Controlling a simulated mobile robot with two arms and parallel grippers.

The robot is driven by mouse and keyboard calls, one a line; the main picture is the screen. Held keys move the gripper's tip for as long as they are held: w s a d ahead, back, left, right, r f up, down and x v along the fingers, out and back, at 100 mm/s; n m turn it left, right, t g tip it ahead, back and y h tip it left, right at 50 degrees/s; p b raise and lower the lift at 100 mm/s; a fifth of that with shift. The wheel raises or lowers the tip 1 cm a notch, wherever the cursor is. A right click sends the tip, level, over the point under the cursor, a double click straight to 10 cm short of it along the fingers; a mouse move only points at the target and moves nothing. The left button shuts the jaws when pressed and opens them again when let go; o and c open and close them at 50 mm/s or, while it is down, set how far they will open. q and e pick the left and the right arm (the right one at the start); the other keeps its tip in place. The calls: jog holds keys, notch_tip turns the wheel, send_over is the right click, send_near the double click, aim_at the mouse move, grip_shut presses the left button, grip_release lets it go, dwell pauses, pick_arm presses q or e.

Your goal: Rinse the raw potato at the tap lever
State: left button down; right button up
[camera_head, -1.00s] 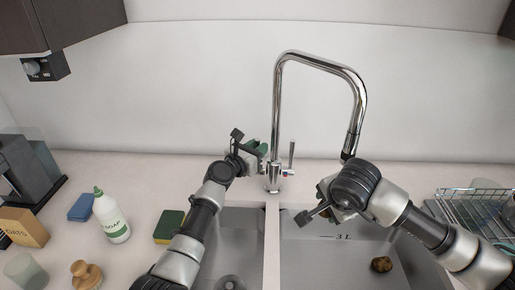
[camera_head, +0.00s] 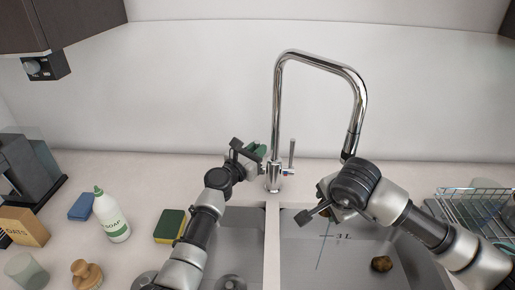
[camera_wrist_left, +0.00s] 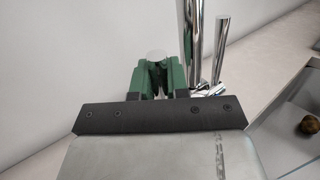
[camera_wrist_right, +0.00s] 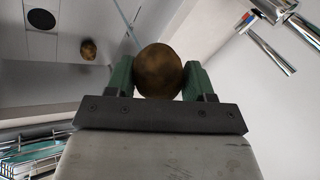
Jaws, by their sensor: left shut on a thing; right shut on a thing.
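My right gripper (camera_wrist_right: 158,80) is shut on a brown raw potato (camera_wrist_right: 158,70), with one green finger on each side. In the head view this gripper is below the spout, over the right sink basin, and mostly hides the potato. My left gripper (camera_head: 262,151) is at the left side of the chrome tap (camera_head: 276,110). An upright tap lever (camera_head: 292,153) stands right of the column. A thin bluish water stream (camera_head: 325,245) runs below the right gripper.
A second potato (camera_head: 381,264) lies in the right basin (camera_head: 345,270). A wire dish rack (camera_head: 475,212) stands at the right. A sponge (camera_head: 170,226), soap bottle (camera_head: 112,218), blue block (camera_head: 81,207) and oats box (camera_head: 25,228) stand left of the sink.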

pick_arm(q)
jog(key=shift+s+f+m+t, duration=0.1)
jog(key=shift+s+m+t, duration=0.2)
jog(key=c, duration=1.4)
grip_release()
jog(key=shift+s, duration=0.1)
jog(key=v, duration=1.2)
jog(key=shift+f, duration=0.2)
